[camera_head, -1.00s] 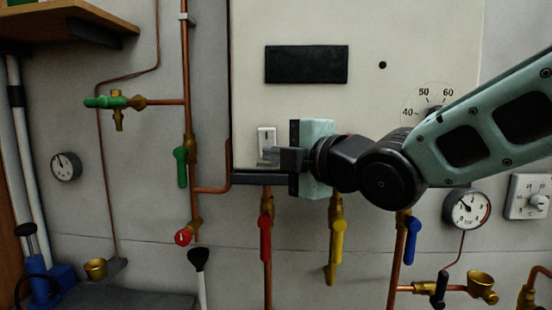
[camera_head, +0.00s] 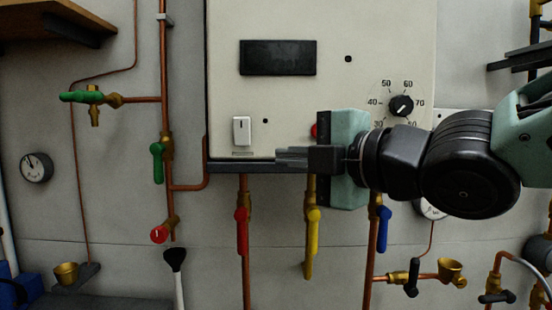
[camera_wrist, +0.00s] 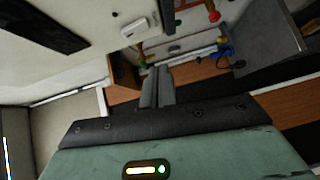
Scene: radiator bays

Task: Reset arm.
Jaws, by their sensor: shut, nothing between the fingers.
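My gripper (camera_head: 281,157) is in front of the lower part of the cream boiler panel (camera_head: 330,20) in the head view, pointing left. Its fingers are closed together and hold nothing. They also show in the wrist view (camera_wrist: 157,86), side by side. The white rocker switch (camera_head: 241,130) is just left of and above the fingertips, apart from them in the picture. My wrist hides part of a red button (camera_head: 314,130) and the lower right of the panel.
Red (camera_head: 242,230), yellow (camera_head: 312,228) and blue (camera_head: 383,228) lever valves hang below the panel. A temperature dial (camera_head: 401,105) is above my wrist. Green valves (camera_head: 157,162) and copper pipes run at left. A gauge (camera_head: 432,210) is partly hidden by my arm.

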